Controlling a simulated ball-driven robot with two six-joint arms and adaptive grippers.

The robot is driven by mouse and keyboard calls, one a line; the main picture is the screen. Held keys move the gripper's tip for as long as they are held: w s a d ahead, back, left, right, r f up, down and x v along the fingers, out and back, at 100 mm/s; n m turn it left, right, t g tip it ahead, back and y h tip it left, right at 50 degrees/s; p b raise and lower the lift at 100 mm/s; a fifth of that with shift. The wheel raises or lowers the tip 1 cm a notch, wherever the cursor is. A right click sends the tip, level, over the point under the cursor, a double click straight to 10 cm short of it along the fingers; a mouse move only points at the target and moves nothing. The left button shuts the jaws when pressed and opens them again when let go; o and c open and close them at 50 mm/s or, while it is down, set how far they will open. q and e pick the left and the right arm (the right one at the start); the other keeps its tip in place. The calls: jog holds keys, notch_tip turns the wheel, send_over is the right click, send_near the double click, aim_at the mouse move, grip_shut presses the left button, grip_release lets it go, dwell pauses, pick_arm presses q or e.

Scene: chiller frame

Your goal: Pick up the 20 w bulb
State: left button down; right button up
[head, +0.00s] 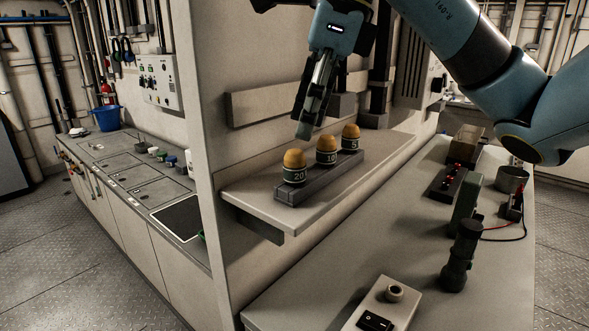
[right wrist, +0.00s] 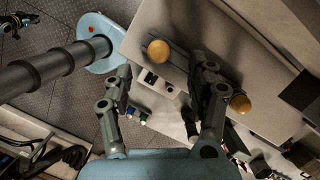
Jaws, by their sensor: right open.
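The 20 w bulb (head: 294,167) has an orange-brown dome and a dark green band marked 20. It stands upright at the near left end of a grey rack (head: 322,178) on the shelf. Two similar bulbs stand behind it in the rack, the middle one (head: 327,150) marked 10 and the far one (head: 350,137). My right gripper (head: 307,118) is open and empty, pointing down above the bulbs, touching none. In the right wrist view, one dome (right wrist: 158,50), apparently the 20 w bulb, lies ahead between the fingers (right wrist: 162,130). Another dome shows beside the right finger.
The shelf (head: 258,196) juts from a wall panel, with a ledge (head: 262,104) behind the rack. A lower bench (head: 400,215) carries a dark upright cylinder (head: 461,255), a metal cup (head: 511,180) and a switch box (head: 380,308). The air above the rack's near end is clear.

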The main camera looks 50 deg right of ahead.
aim_at(297, 149)
jog(key=p+x, duration=0.1)
jog(key=x, duration=0.6)
jog(key=shift+a, duration=0.1)
jog(key=shift+c, duration=0.4)
jog(key=c, duration=1)
jog(key=shift+r, duration=0.15)
